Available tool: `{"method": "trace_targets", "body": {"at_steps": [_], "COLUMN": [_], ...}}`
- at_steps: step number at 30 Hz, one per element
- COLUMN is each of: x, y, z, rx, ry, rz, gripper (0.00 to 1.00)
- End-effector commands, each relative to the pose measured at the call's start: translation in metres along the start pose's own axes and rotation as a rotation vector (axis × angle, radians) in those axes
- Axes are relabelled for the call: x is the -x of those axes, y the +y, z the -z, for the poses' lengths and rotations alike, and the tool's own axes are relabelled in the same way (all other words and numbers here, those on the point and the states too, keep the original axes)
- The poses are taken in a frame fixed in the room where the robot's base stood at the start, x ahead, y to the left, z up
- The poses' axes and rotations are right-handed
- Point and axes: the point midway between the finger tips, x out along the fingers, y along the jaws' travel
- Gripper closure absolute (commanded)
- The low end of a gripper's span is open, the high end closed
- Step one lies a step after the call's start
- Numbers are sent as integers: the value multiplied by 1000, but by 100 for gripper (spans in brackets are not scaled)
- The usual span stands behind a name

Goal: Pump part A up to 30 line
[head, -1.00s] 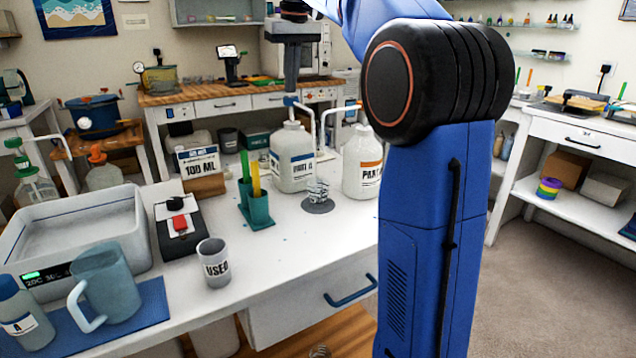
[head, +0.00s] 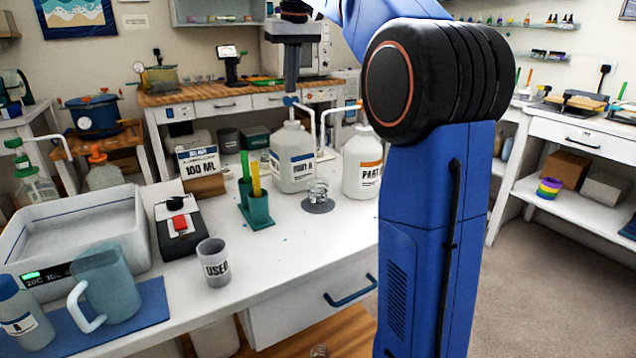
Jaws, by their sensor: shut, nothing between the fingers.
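The part A jug (head: 291,172) is a white bottle with a blue-striped label, standing on the white bench. Its blue pump head (head: 291,101) has a white spout reaching right and down toward a small clear cup (head: 318,189). The cup stands on a grey round pad (head: 318,206). Its lines and fill level are too small to read. My gripper (head: 291,88) points straight down, shut and empty, with its tips at or just above the pump head; I cannot tell whether they touch.
The part B jug (head: 362,168) with an orange-striped label stands just right, partly behind my arm. A teal holder (head: 257,212) with coloured sticks, a 100 ML sign (head: 198,160), a USED cup (head: 214,264) and a black device with a red switch (head: 179,228) stand left.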

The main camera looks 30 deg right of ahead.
Motion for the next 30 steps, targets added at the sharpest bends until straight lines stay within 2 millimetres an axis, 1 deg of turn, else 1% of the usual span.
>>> {"method": "trace_targets", "body": {"at_steps": [6,12,30], "x": [-9,-12,-39], "y": [0,0,0], "z": [-2,-3,-8], "rx": [0,0,0], "ry": [-1,0,-3], "rz": [0,0,0], "gripper": [100,100,100]}}
